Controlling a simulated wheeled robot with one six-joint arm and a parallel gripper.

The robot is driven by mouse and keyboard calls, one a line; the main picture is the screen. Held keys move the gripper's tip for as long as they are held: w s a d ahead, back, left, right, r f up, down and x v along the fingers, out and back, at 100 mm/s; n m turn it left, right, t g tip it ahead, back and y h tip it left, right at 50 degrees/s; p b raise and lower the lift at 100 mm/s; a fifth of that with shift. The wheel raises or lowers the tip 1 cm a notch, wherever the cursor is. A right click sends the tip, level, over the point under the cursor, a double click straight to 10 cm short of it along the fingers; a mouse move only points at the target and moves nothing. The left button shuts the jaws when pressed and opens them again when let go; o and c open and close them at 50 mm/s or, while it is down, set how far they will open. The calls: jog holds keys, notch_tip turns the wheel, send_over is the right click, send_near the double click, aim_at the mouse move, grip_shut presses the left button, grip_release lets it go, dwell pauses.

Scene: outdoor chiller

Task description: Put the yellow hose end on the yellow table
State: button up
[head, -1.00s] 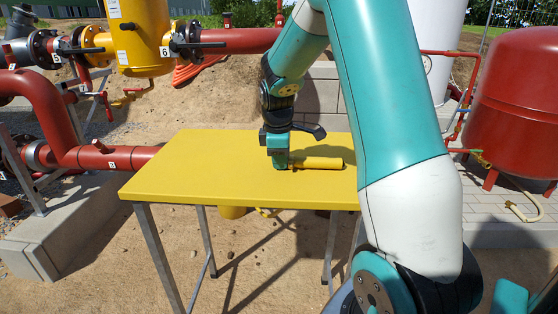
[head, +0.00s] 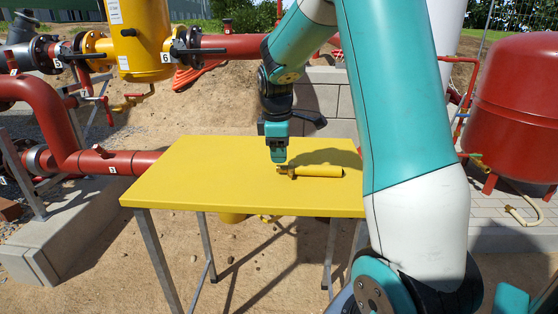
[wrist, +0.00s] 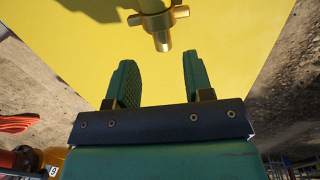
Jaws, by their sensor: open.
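The yellow hose end (head: 316,171) lies on its side on the yellow table (head: 210,178), toward the table's right half. Its brass fitting points left in the head view. In the wrist view the brass fitting (wrist: 157,22) shows at the top, ahead of the fingertips and apart from them; the rest of it is cut off. My gripper (head: 278,161) is above the table, just up and left of the fitting. In the wrist view my gripper (wrist: 158,75) has its two green fingers apart with nothing between them.
Red pipes (head: 120,162) and a yellow vessel (head: 138,40) stand at the left. A red tank (head: 510,108) stands at the right. A low block wall (head: 325,100) is behind the table. The table's left half is clear.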

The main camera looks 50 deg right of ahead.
notch_tip(320, 180, up, 7)
jog(key=a+p, duration=0.1)
jog(key=s+a+y, duration=0.1)
jog(key=s+a, duration=0.2)
jog(key=a, duration=0.5)
jog(key=s+a+y, duration=0.1)
jog(key=s+a, duration=0.1)
jog(key=a, duration=0.7)
jog(key=s+a+f+m+y, duration=0.1)
jog(key=s+a+y, duration=0.2)
jog(key=s+a, duration=1.2)
jog(key=shift+s+f+g+y, duration=0.15)
jog(key=shift+s+g+y, duration=0.25)
jog(key=shift+s, duration=0.45)
jog(key=shift+a, duration=0.1)
notch_tip(320, 180, up, 16)
jog(key=p, duration=1.5)
jog(key=shift+f+p, duration=0.15)
jog(key=shift+p, duration=0.2)
jog(key=shift+w, duration=0.1)
